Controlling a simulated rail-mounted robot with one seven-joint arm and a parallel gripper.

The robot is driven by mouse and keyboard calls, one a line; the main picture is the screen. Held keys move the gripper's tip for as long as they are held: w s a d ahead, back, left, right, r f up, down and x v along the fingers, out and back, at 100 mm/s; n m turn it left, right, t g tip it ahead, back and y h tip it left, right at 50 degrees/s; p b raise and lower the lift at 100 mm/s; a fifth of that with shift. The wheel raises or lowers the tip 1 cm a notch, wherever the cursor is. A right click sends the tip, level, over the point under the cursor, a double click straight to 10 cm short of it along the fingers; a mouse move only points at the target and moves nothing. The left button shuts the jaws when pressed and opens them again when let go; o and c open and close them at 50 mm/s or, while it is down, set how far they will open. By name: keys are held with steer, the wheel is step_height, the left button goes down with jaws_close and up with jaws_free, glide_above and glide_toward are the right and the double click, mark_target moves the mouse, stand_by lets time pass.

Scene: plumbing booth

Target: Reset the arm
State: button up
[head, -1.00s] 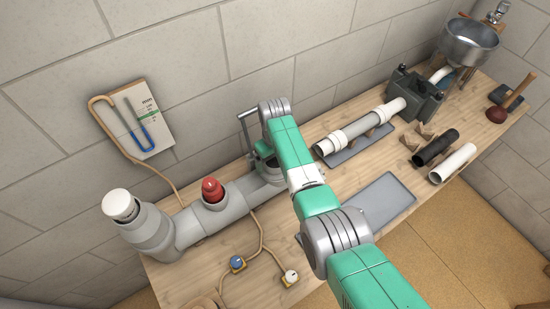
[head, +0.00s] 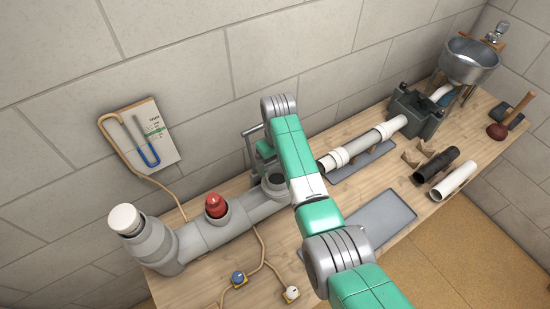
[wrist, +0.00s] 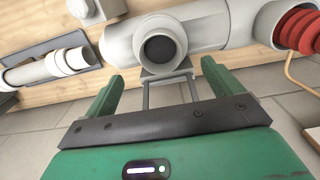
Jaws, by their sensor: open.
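My gripper (wrist: 162,82) is open in the wrist view, with its two green fingers apart and nothing between them. Beyond the fingers are a metal bracket (wrist: 168,88) and the open round branch (wrist: 160,48) of a grey pipe. In the head view my green and grey arm reaches over the bench to the grey pipe assembly (head: 203,238). Its fingers are mostly hidden there behind the arm. I cannot tell whether the fingers touch the bracket.
A red plug (head: 215,205) and a white cap (head: 124,219) top the pipe assembly. A U-tube gauge (head: 146,140) hangs on the wall. Right of my arm are a grey tray (head: 380,222), white pipe (head: 365,144), vise (head: 416,110), loose tubes and a metal sink (head: 470,62).

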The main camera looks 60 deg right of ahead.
stand_by(0.3)
steer(key=w+a+r+n+t+h, duration=0.25)
steer(key=w+a+r, duration=0.35)
steer(key=w+a, duration=0.3)
steer(key=w+a+r+n+t+h, duration=0.1)
steer(key=w+a+r+t, duration=0.3)
steer(key=w+a+r, duration=0.35)
steer(key=s+a+r+n+t+y, duration=0.1)
steer(key=a+r+t, duration=0.2)
steer(key=a+r, duration=0.55)
steer(key=s+a+r+n+t+y, duration=0.1)
steer(key=a+r+t, duration=0.35)
steer(key=a, duration=0.65)
steer(key=s+a+r+n+t+y, duration=0.1)
steer(key=a+r+t, duration=0.2)
steer(key=a+r, duration=0.6)
steer(key=s+a+r+t, duration=0.1)
steer(key=s+r+t, duration=0.35)
steer(key=r, duration=0.45)
steer(key=s+a+r+t, duration=0.1)
steer(key=s+r+t, duration=0.3)
steer(key=r, duration=0.6)
step_height(320, 180, up, 21)
steer(key=s+p, duration=0.2)
steer(key=p, duration=1.7)
steer(key=shift+s+a+y, duration=0.25)
steer(key=shift+a+y, duration=0.05)
steer(key=shift+y, duration=0.15)
